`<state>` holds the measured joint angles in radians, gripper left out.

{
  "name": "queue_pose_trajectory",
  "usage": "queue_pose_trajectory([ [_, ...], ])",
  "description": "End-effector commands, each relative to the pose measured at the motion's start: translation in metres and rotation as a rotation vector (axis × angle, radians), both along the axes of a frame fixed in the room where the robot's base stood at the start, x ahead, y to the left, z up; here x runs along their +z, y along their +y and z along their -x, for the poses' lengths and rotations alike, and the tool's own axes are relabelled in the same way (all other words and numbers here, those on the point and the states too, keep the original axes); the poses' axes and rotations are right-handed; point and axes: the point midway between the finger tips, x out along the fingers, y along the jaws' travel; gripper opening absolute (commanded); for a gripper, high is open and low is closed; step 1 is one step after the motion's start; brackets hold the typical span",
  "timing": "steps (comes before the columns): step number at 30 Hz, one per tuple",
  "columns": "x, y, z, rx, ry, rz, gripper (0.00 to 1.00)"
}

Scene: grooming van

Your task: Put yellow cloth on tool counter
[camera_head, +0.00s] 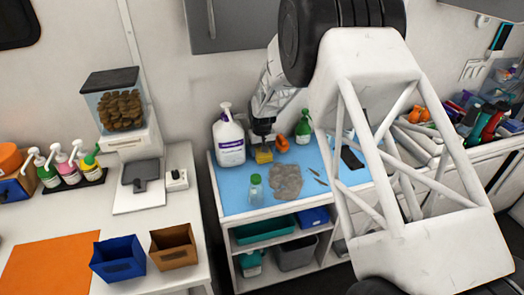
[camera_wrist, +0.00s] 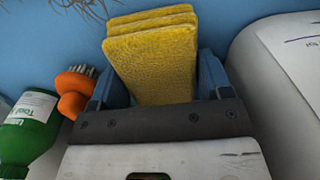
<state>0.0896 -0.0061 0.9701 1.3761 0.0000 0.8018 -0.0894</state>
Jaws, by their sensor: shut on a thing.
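The yellow cloth (camera_wrist: 152,58) is a folded, layered pad between the blue fingers of my gripper (camera_wrist: 158,85) in the wrist view. In the head view, the cloth (camera_head: 264,155) shows small and yellow just below my gripper (camera_head: 263,143), over the back part of the blue-topped counter (camera_head: 235,195). My gripper is shut on the cloth. The cloth is at or close above the blue surface; I cannot tell whether it touches.
A white jug (camera_head: 229,140) stands left of my gripper. An orange brush (camera_head: 281,143) and green bottle (camera_head: 303,128) stand right. A grey clump (camera_head: 287,181) and clear green-capped bottle (camera_head: 256,190) are nearer the front. The blue top's left front is bare.

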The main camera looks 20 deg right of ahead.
Motion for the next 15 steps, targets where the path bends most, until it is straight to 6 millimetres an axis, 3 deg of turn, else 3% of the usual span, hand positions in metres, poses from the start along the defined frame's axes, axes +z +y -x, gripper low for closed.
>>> queue_pose_trajectory([
  [4,-0.0026,0.0,0.0,0.0,0.0,0.0,0.49],
  [5,-0.0028,0.0,0.0,0.0,0.0,0.0,0.73],
  [9,-0.0023,0.0,-0.0001,0.0,0.0,0.0,0.95],
  [15,-0.0023,0.0,-0.0001,0.0,0.0,0.0,0.97],
])
